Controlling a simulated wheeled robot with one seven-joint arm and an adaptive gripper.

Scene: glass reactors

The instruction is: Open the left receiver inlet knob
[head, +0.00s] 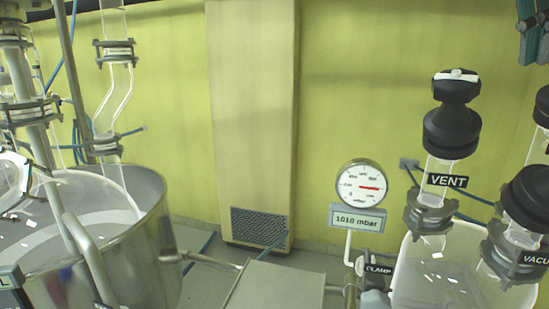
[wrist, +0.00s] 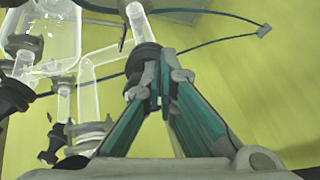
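My gripper (wrist: 161,84) shows in the wrist view with its two teal fingers drawn together at the tips; I see nothing clearly held between them. A black knob-like fitting (wrist: 143,58) on a clear glass tube is right behind the tips, partly covered by the left finger. I cannot tell whether they touch, or whether this is the left receiver inlet knob, as no label shows there. In the head view, teal finger parts of my gripper (head: 531,32) show at the top right edge, cut off by the frame.
In the head view, a black-capped VENT valve (head: 452,128) stands over a clear vessel (head: 435,275), beside a VACU-labelled valve (head: 527,200). A gauge (head: 361,187) reads 1010 mbar. A steel vessel (head: 150,235) with glassware is at left. The wrist view shows more glassware (wrist: 52,35) at left.

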